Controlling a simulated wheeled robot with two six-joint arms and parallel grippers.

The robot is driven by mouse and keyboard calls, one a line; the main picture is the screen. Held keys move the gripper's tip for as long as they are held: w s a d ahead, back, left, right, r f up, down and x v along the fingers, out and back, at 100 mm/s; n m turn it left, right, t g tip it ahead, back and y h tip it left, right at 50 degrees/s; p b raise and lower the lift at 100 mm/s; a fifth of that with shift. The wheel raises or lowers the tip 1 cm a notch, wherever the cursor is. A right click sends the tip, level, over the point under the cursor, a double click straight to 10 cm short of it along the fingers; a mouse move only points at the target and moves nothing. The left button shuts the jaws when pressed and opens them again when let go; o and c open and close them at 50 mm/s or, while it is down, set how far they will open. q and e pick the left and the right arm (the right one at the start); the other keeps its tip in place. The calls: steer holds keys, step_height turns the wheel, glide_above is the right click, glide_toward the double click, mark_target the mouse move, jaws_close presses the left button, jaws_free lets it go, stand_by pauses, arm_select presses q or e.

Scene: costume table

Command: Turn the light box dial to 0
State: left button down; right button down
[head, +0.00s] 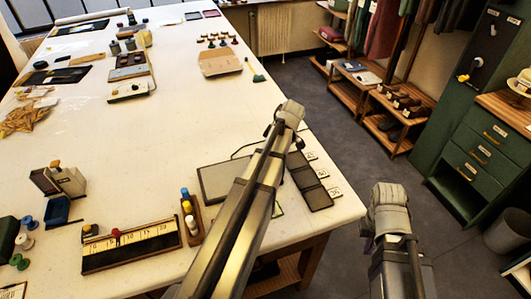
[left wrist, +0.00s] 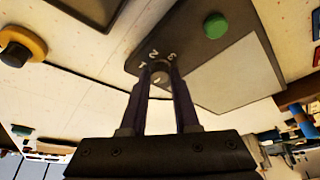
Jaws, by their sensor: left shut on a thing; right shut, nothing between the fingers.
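The light box (left wrist: 187,45) is a dark, flat box with a pale grey panel (left wrist: 225,75) and a green button (left wrist: 215,26). Its dial (left wrist: 160,70) is a small round knob with white numerals around it. My left gripper (left wrist: 160,82) is shut on the dial, one dark finger on each side. The fingers hide part of the dial, so I cannot tell its setting. In the head view the light box's grey panel (head: 218,181) lies beside my left arm, which hides the dial and left gripper. My right gripper (head: 369,230) is shut and empty, off the table's right edge.
A dark sectioned tray (head: 309,181) with number cards lies right of my left arm. A ruler box (head: 130,245) and a rack of bottles (head: 190,218) stand left. A yellow-and-black round thing (left wrist: 22,46) is near the left gripper. The table's middle (head: 140,150) is clear.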

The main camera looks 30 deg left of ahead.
arm_select(q)
steer(key=c, duration=0.6)
jaws_free()
steer(key=shift+c, duration=0.2)
steer(key=shift+r, duration=0.1)
steer(key=p+v, duration=0.7)
steer(key=shift+r, duration=0.3)
steer(key=shift+d, duration=0.15)
